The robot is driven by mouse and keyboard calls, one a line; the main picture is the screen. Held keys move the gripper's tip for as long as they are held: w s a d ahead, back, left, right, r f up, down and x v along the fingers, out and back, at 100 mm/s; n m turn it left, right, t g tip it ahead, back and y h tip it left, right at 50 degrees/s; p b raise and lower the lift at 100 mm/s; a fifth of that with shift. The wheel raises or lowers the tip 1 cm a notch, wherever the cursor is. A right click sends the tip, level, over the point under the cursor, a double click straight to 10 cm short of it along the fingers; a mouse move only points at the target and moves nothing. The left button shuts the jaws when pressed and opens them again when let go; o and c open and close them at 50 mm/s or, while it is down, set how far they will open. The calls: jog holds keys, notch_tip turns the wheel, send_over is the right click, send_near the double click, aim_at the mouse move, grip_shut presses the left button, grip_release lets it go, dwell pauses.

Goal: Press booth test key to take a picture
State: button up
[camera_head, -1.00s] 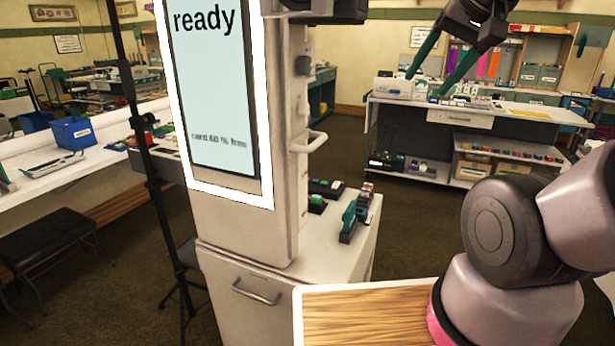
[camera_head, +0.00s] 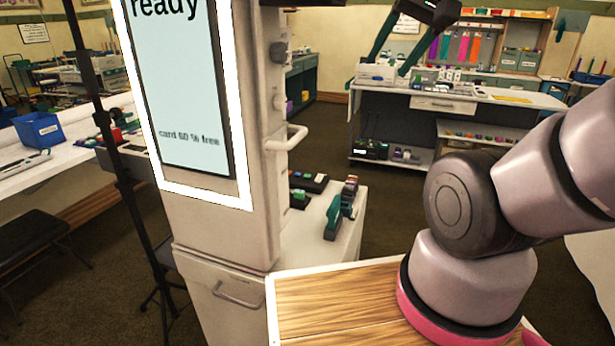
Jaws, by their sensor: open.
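The booth (camera_head: 225,225) is a pale upright cabinet on the left. Its lit screen (camera_head: 185,95) reads "ready" and "card 60 % free". A dark round knob (camera_head: 278,52) and a pale handle (camera_head: 286,139) are on its right side. On the ledge beside the booth are a dark box with a green top (camera_head: 300,198) and a green stapler-like tool (camera_head: 334,216). I cannot tell which part is the test key. My gripper (camera_head: 387,68) is open and empty at the top, right of the booth, its two green fingers apart and pointing down. It appears clear of the booth.
A dark stand pole (camera_head: 112,140) is left of the booth. A white bench (camera_head: 20,170) with a blue bin (camera_head: 38,130) is at the far left. A white-topped counter (camera_head: 470,92) stands behind my gripper. Carpeted floor between booth and counter is clear.

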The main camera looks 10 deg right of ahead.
grip_shut()
dwell(1.5)
